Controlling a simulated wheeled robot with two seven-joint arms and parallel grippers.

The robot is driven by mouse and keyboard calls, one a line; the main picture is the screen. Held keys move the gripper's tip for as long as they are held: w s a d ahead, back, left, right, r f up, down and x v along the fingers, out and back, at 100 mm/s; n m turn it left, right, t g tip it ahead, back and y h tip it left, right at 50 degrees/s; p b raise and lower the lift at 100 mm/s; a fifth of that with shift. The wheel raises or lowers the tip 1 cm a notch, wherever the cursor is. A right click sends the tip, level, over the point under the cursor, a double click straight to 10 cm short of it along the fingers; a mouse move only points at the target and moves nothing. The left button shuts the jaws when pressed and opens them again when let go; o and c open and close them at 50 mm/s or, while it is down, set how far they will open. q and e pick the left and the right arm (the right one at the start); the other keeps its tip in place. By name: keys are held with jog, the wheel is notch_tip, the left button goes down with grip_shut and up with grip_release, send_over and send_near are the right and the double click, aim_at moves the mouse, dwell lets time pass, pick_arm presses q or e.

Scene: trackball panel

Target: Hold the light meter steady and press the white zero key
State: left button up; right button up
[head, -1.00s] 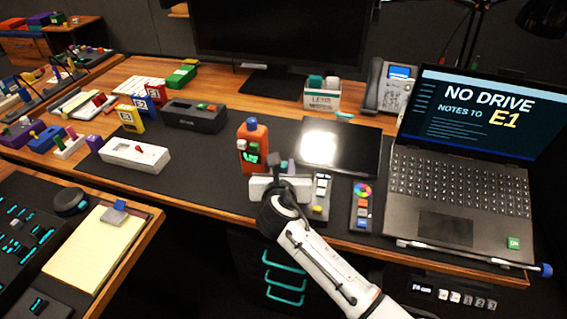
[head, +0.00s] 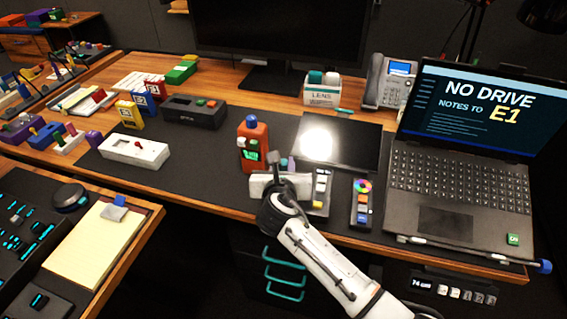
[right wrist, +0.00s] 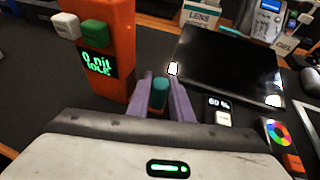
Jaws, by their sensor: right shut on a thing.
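The light meter appears to be the upright orange device (head: 253,148) with a blue top, on the dark desk mat. In the right wrist view the meter (right wrist: 112,75) stands left of my fingers, with a green readout seeming to say 0 nit. Above the readout sit a white key (right wrist: 66,25) and, right of it, a green key (right wrist: 94,31). My right gripper (head: 287,164) is just right of the meter, apart from its keys. Its purple fingers (right wrist: 160,98) are shut on a small teal piece (right wrist: 159,91). My left gripper is out of view.
A dark tablet (head: 345,143) with a bright glare patch lies right of the meter. A small keypad (head: 321,190) and a colour-wheel remote (head: 362,203) lie near the desk edge. A white box (head: 134,151) sits left; the mat between it and the meter is clear.

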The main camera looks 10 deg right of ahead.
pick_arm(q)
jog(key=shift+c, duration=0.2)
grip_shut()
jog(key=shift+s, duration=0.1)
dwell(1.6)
